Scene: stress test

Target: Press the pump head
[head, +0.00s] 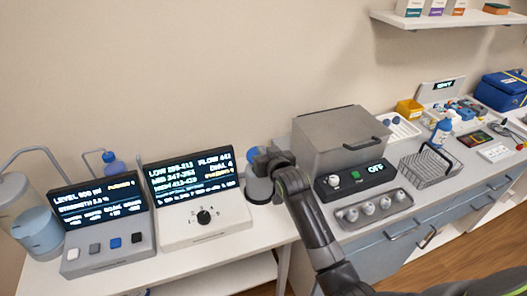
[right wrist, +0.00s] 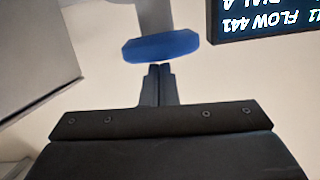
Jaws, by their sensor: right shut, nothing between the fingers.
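The blue pump head (head: 252,154) tops a grey dispenser (head: 258,190) standing between the dial console and the grey lidded machine. My right gripper (head: 263,162) is in front of it in the head view and hides part of it. In the right wrist view the blue pump head (right wrist: 162,46) is a flat disc just beyond the tips of my shut, empty right gripper (right wrist: 158,68). I cannot tell whether the tips touch it. My left gripper is not in view.
The dial console (head: 180,235) and the level console (head: 105,258) stand to the left, a clear tank (head: 38,225) beyond. The lidded machine (head: 340,140) is close on the right. Cups in a tray (head: 372,210) and a wire basket (head: 430,168) lie further right.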

